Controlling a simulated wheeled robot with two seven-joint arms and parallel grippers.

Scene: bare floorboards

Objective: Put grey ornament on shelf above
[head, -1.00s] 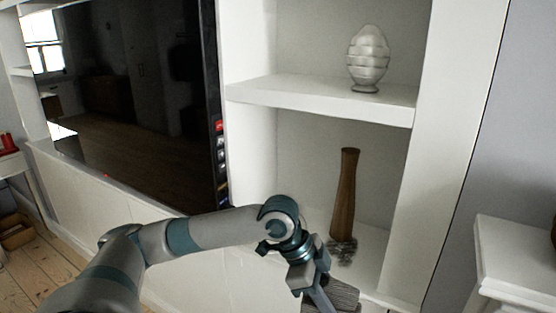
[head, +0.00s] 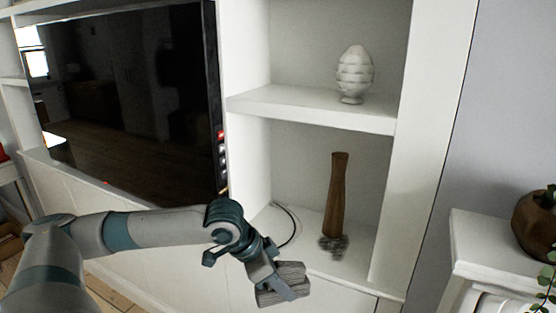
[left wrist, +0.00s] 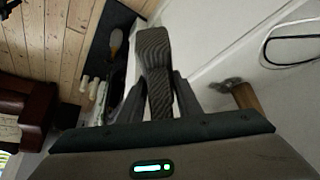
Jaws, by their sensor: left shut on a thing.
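The grey ornament (head: 291,269) has a ridged, dark grey surface. My left gripper (head: 280,284) is shut on it, in front of the lower compartment of the white shelf unit. In the left wrist view the ornament (left wrist: 154,42) stands up between the fingers (left wrist: 151,95); its lower part is partly hidden by the gripper. The upper shelf (head: 290,108) is a white board higher than my gripper. A white ribbed egg-shaped ornament (head: 355,74) stands on its right part, and its left part is clear. My right gripper is not in view.
A tall brown vase (head: 336,195) stands in the lower compartment, with a small grey tufted thing (head: 333,244) at its foot. A dark cable (head: 290,225) curves to its left. A television (head: 130,100) is on the left. A plant pot (head: 535,222) stands on a white surface at right.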

